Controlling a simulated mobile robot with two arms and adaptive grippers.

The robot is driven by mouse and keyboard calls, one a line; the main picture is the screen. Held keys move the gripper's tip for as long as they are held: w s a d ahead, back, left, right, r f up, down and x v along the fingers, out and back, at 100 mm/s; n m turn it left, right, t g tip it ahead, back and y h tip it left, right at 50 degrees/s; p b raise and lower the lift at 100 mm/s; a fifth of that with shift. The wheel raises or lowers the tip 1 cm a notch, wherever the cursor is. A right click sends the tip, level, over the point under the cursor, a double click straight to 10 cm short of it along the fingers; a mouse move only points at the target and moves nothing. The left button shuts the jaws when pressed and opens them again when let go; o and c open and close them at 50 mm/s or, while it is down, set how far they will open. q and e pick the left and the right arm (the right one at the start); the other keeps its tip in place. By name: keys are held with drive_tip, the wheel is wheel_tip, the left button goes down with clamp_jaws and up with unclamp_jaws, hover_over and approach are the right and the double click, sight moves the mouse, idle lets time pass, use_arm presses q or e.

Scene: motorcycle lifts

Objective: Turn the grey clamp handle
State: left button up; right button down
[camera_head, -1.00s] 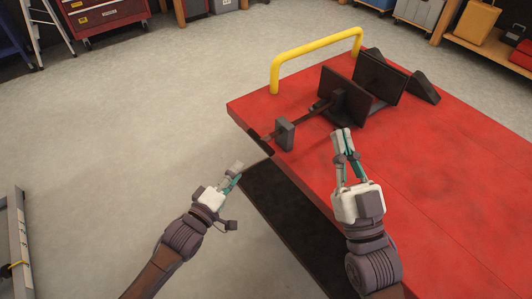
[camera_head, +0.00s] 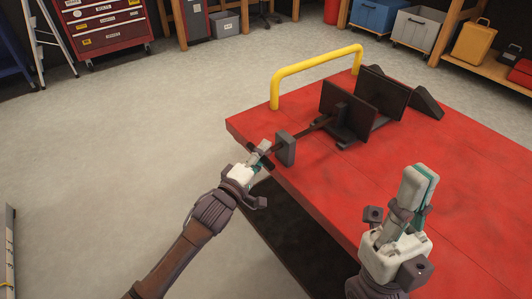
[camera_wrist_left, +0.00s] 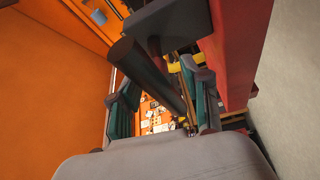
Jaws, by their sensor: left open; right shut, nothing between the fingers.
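The clamp handle is a dark grey bar at the near end of the clamp's screw rod (camera_head: 318,125), at the red lift's left edge. In the left wrist view the handle (camera_wrist_left: 150,70) runs between my open fingers, and I cannot tell whether either finger touches it. My left gripper (camera_head: 262,152) is open at the handle in the head view and hides part of it. The fingers also show in the left wrist view (camera_wrist_left: 163,108). My right gripper (camera_head: 420,180) is shut and empty above the red platform, away from the clamp.
The red lift platform (camera_head: 450,160) carries a grey block (camera_head: 286,149) around the rod, dark clamp plates (camera_head: 383,92) and a yellow rail (camera_head: 310,62). A red tool chest (camera_head: 108,25) stands far back. The floor left of the lift is clear.

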use_arm(q)
drive_tip(key=shift+x, duration=1.05)
clamp_jaws()
